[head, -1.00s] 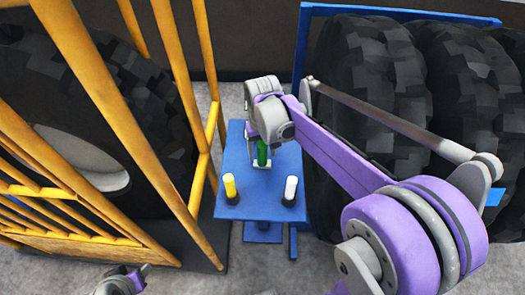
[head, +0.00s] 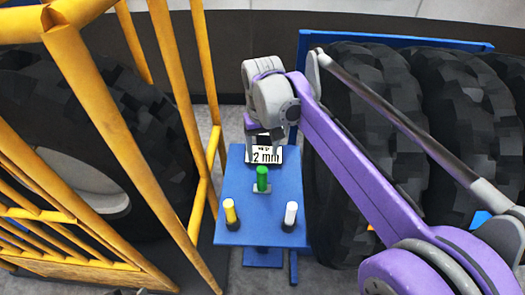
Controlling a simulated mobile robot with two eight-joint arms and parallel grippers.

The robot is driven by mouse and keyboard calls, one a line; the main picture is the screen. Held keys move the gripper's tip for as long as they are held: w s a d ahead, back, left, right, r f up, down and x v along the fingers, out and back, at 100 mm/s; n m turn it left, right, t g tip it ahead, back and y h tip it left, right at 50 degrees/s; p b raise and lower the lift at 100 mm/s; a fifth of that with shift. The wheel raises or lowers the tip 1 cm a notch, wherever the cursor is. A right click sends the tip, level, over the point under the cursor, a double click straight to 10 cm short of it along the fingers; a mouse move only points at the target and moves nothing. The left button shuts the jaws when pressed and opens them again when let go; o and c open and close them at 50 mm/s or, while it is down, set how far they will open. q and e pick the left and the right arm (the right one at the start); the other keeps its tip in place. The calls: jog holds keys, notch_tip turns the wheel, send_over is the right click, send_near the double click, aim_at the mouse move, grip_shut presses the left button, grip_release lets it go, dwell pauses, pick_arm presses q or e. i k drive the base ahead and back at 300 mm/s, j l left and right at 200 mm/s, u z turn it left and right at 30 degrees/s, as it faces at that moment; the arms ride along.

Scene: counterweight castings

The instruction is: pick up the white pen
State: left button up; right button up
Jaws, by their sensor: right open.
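The white pen (head: 290,213) stands upright in a dark holder at the front right of the small blue table (head: 238,175). A yellow pen (head: 229,211) stands in a similar dark holder at the front left. A green pen (head: 262,178) stands in a light holder near the middle. My right gripper (head: 262,140) is over the far end of the table, behind the green pen and away from the white pen. Its jaws are open, though its fingertips are partly hidden by a white "2 mm" label. My left gripper is not clearly in view.
A yellow railing (head: 180,130) stands close on the left, with a large tyre (head: 60,130) behind it. Large black tyres (head: 380,100) in a blue rack (head: 400,40) stand close on the right. The table's front part is clear between the pens.

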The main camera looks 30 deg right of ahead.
aim_at(290, 214)
jog(key=z, duration=1.5)
